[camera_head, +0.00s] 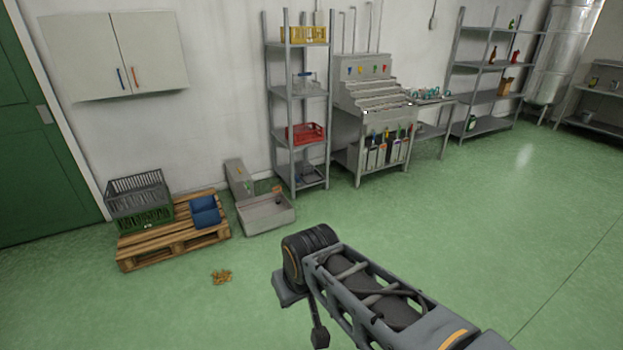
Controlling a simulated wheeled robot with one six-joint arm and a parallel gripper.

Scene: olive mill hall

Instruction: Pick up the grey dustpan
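I cannot make out a grey dustpan anywhere in the head view. My arm reaches in from the lower right, above the green floor, and ends in a dark ribbed joint with grey parts below it. My gripper's fingers cannot be made out clearly among these parts, and nothing held can be seen there. A small brown heap of loose bits (222,277) lies on the floor left of my arm.
A wooden pallet (150,254) bears a black and a green crate and a blue bin (205,212). A grey floor basin (266,222) stands beside it. Shelves (272,150) and a metal stepped unit (372,100) line the wall. The floor at right is clear.

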